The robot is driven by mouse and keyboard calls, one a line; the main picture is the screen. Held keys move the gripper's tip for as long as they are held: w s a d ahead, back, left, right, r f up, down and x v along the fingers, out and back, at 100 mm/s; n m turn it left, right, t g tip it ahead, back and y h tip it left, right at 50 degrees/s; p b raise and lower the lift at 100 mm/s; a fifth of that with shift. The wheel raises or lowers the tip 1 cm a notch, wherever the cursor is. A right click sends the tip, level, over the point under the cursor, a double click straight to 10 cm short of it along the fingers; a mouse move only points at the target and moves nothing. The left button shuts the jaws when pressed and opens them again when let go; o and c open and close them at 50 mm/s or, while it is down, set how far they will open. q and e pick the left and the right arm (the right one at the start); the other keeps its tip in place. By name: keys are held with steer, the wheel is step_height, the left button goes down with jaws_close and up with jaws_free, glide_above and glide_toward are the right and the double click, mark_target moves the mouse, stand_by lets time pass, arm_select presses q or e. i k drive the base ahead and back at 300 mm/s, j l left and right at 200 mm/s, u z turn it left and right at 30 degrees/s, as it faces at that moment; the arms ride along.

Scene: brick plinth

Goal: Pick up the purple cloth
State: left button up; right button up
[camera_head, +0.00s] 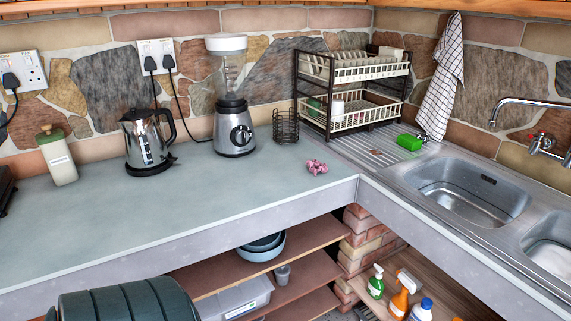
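A small crumpled pinkish-purple cloth (317,167) lies on the grey countertop (220,200), close to the inner corner and near the front edge. It is left of the sink's draining board and in front of the dish rack. Nothing covers it. Neither my left nor my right gripper shows in the head view.
A blender (234,130), a wire basket (286,127) and a dish rack (352,90) stand behind the cloth. A kettle (147,142) and a canister (58,158) stand further left. The sink (465,190) is at right. Counter around the cloth is clear.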

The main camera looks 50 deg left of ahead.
mark_target(316, 166)
steer(key=u, duration=1.5)
